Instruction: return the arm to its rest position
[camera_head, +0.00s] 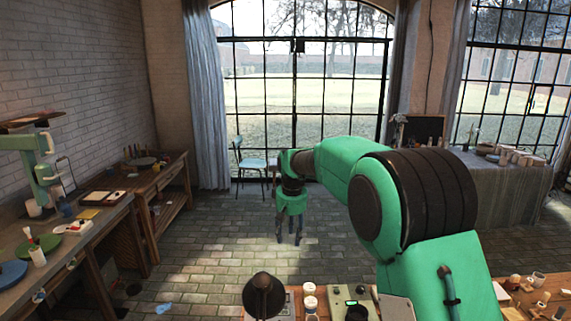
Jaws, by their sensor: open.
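My green arm reaches in from the lower right and bends over to the left in the head view. My gripper (289,238) hangs from its end, pointing down, with two dark fingers apart and nothing between them. It appears in front of the stone floor (200,262), beyond the far edge of the near table (294,299). No contact between the gripper and any object shows.
A dark lamp-like object (263,296), white jars (310,301) and a green device (350,296) stand on the near table. Cluttered benches (85,232) line the left wall. A blue chair (249,163) stands by the window. A cloth-covered table (495,195) is at right. The middle floor is clear.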

